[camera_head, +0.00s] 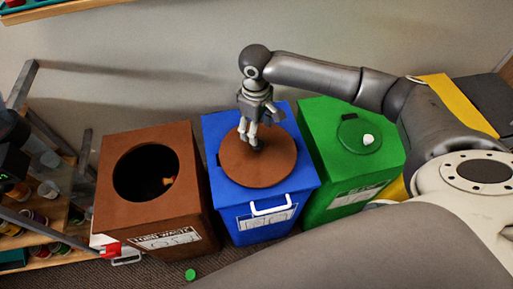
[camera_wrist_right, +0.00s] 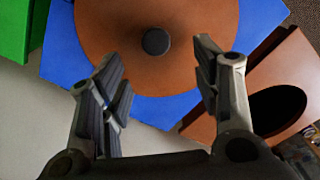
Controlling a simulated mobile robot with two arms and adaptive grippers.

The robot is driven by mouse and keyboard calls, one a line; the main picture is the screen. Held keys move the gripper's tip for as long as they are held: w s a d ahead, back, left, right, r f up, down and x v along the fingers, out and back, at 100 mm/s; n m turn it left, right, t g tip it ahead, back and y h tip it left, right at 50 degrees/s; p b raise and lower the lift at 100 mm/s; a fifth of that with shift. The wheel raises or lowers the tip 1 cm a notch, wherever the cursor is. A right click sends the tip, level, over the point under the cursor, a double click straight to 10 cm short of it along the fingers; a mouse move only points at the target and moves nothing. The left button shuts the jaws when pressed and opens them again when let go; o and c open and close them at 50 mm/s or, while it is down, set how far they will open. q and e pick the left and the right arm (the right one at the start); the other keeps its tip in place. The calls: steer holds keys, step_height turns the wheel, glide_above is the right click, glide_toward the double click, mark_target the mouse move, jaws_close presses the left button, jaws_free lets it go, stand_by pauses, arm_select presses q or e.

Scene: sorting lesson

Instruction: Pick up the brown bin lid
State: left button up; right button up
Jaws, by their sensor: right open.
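The brown bin lid (camera_head: 278,165) is a round disc lying on top of the blue bin (camera_head: 262,202). Its dark round knob (camera_wrist_right: 156,41) shows in the right wrist view. My right gripper (camera_head: 254,142) points down over the lid, with its fingers just above the knob area in the head view. In the right wrist view its two fingers (camera_wrist_right: 160,85) are spread apart with nothing between them, and the knob appears beyond them. The brown bin (camera_head: 120,207) stands to the left with its round opening uncovered. My left gripper is not in view.
A green bin (camera_head: 318,130) with a green lid (camera_head: 352,136) and white knob stands right of the blue bin. A shelf with jars (camera_head: 40,215) is at the left. A small green cap (camera_head: 190,274) lies on the floor. A wall is behind the bins.

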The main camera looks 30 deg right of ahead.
mark_target(258, 149)
step_height(258, 149, down, 4)
steer(key=shift+r, duration=0.25)
steer(key=shift+d+f, duration=0.15)
steer(key=shift+f, duration=1.2)
steer(key=shift+d+f, duration=0.15)
steer(key=shift+f, duration=1.2)
jaws_close()
steer(key=shift+r, duration=0.1)
